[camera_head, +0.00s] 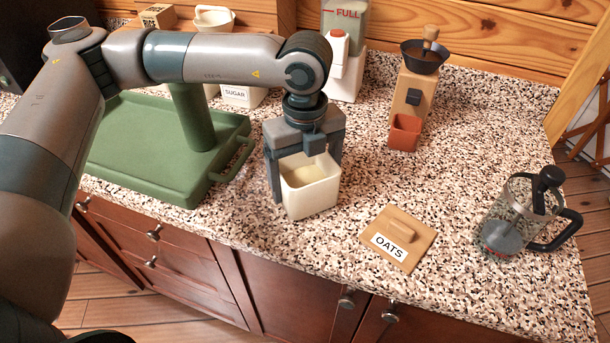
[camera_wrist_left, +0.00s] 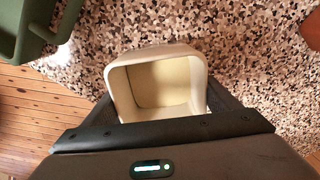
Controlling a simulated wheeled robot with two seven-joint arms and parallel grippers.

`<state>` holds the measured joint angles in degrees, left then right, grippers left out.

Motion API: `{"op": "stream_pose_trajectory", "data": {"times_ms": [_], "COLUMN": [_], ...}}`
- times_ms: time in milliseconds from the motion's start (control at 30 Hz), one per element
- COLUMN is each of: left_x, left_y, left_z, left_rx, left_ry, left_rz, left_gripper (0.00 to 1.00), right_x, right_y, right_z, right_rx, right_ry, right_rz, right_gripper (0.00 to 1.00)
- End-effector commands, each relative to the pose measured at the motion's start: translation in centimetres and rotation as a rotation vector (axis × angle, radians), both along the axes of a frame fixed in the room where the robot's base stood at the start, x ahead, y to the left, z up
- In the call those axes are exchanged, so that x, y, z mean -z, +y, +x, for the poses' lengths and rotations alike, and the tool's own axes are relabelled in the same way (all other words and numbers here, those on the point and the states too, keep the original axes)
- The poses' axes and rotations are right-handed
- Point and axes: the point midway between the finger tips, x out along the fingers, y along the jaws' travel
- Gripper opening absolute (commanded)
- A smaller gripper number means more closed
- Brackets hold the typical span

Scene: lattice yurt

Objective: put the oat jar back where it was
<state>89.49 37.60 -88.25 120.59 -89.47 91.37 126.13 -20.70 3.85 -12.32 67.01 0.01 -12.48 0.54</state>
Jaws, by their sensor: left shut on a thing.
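The oat jar (camera_head: 312,198) is a cream, square, open-topped container, with its pale inside showing. My left gripper (camera_head: 305,172) is shut on it, a finger on either side. The open jar also shows in the left wrist view (camera_wrist_left: 160,82) between the fingers. It is close over the speckled counter near the front edge; I cannot tell whether its base touches. The wooden lid labelled OATS (camera_head: 398,238) lies flat on the counter to the right of the jar, apart from it. My right gripper is not in view.
A jar labelled SUGAR (camera_head: 241,96) stands behind my arm. A green tray (camera_head: 135,165) with a green post is at left. A dispenser marked FULL (camera_head: 343,70), a grinder (camera_head: 410,95) with a terracotta cup (camera_head: 404,133), and a glass press (camera_head: 520,215) stand behind and right.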

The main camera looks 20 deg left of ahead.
Motion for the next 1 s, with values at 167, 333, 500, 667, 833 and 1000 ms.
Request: {"op": "stream_pose_trajectory", "data": {"times_ms": [167, 333, 500, 667, 833, 1000], "left_x": [0.28, 0.29, 0.51, 0.57, 0.57, 0.49], "left_y": [0.00, -0.01, -0.02, -0.01, -0.01, 0.00], "left_z": [0.06, 0.05, 0.05, 0.02, 0.02, 0.01], "left_rx": [0.000, 0.000, 0.000, 0.000, 0.000, 0.000], "left_ry": [-0.003, -0.003, -0.003, -0.001, -0.001, -0.001], "left_rz": [0.000, 0.000, -0.002, 0.000, 0.000, 0.000], "left_gripper": [0.41, 0.41, 0.41, 0.99, 1.00, 1.00], "right_x": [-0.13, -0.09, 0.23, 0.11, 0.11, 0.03], "right_y": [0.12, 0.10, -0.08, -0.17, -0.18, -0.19], "right_z": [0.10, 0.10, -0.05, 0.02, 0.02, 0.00], "right_rx": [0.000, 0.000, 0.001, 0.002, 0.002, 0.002], "right_ry": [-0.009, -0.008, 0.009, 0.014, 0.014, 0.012], "right_rz": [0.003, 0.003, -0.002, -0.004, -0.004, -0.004], "right_gripper": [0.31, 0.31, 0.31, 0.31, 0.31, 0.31]}}
